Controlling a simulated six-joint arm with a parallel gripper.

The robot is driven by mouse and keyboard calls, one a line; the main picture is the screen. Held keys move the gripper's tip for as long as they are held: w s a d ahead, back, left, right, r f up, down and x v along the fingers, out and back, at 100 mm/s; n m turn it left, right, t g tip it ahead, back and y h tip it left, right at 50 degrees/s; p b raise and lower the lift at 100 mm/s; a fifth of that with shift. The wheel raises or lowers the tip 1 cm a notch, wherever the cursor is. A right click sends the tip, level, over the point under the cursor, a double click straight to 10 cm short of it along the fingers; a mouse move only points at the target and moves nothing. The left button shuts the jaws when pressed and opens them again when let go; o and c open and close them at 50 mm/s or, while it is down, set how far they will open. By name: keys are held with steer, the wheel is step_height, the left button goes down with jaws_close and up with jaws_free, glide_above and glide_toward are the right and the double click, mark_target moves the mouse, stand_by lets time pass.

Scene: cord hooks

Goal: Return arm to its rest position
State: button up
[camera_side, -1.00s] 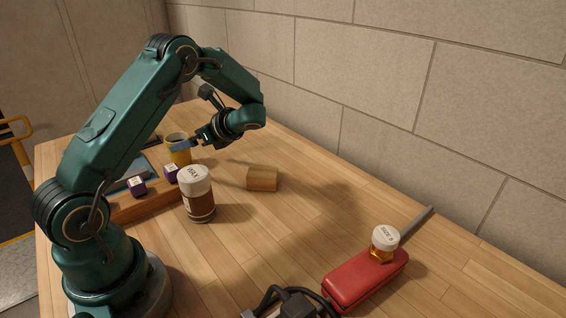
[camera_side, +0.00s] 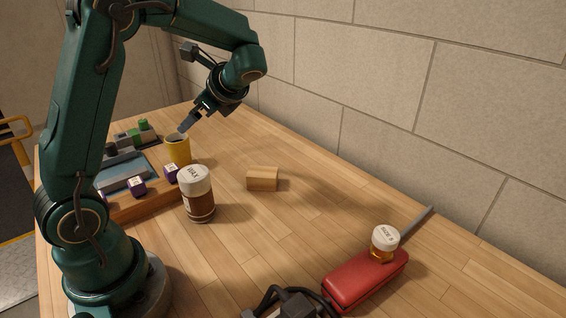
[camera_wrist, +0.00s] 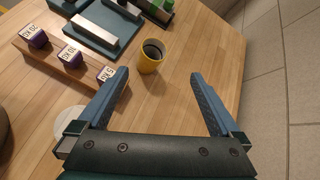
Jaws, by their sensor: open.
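My gripper (camera_side: 187,124) is raised above the far part of the table, close to the yellow cup (camera_side: 178,151) in the side view. In the wrist view my gripper (camera_wrist: 155,83) shows two blue fingers spread wide with nothing between them. The yellow cup (camera_wrist: 151,57) stands upright on the table beyond the fingertips and has a dark inside. My arm is lifted and bent over the table.
A brown jar with a white lid (camera_side: 197,194) and a wooden block (camera_side: 262,179) stand mid-table. Purple cubes (camera_side: 137,186) sit on a wooden rack at left. A wall borders the right.

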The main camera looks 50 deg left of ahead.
steer(key=s+d+n+t+h, duration=0.3)
steer(key=s+d+n+h, duration=0.2)
steer(key=d, duration=0.6)
steer(key=s+d+n+t+h, duration=0.3)
steer(key=s+d+n+h, duration=0.2)
steer(key=d, duration=0.7)
steer(key=shift+f+n+t, duration=0.35)
steer(key=shift+n+t, duration=0.05)
steer(key=shift+n, duration=0.3)
